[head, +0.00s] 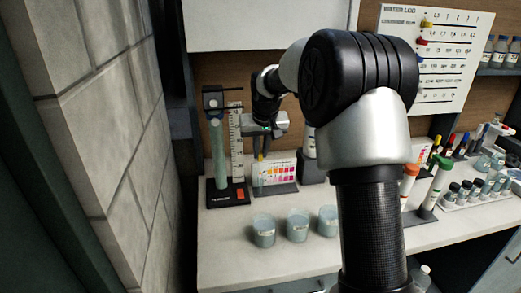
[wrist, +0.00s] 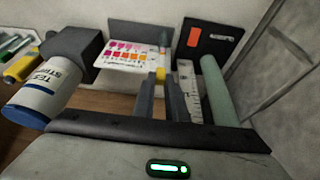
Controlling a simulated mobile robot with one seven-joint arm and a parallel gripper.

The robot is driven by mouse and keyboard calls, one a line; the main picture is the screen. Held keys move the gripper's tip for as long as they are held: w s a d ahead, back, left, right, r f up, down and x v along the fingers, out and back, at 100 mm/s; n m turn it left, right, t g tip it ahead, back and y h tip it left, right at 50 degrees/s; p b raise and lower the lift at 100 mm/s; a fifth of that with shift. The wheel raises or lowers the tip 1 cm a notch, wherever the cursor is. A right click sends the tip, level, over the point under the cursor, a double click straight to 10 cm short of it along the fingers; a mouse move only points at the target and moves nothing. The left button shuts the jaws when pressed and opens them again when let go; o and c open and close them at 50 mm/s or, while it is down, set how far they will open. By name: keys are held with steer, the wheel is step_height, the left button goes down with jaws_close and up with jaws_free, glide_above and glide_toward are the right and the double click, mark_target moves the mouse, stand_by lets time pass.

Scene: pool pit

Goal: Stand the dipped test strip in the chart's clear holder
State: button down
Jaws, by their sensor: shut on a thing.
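My gripper (head: 264,138) is shut on the test strip, just above the left end of the colour chart. The strip's yellow part (wrist: 160,75) shows between the fingertips in the wrist view, and its yellow end (head: 261,157) shows below the gripper in the head view. The clear holder is hard to make out. I cannot tell whether the strip's lower end is inside it.
A greenish tube (head: 218,155) and a white ruled scale (head: 236,140) stand close left of my gripper. A test-strip bottle (wrist: 45,90) stands by the chart. Several cups (head: 298,225) sit in front on the counter. A block wall (head: 100,130) bounds the left side.

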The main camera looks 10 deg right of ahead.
mark_target(260, 168)
stand_by(0.3)
steer(key=shift+f+b, duration=1.55)
steer(key=shift+f, duration=0.85)
steer(key=shift+f+b, duration=0.35)
steer(key=shift+f, duration=0.15)
steer(key=c, duration=1.7)
jaws_free()
steer(key=shift+r+p, duration=2.6)
steer(key=shift+r, duration=0.95)
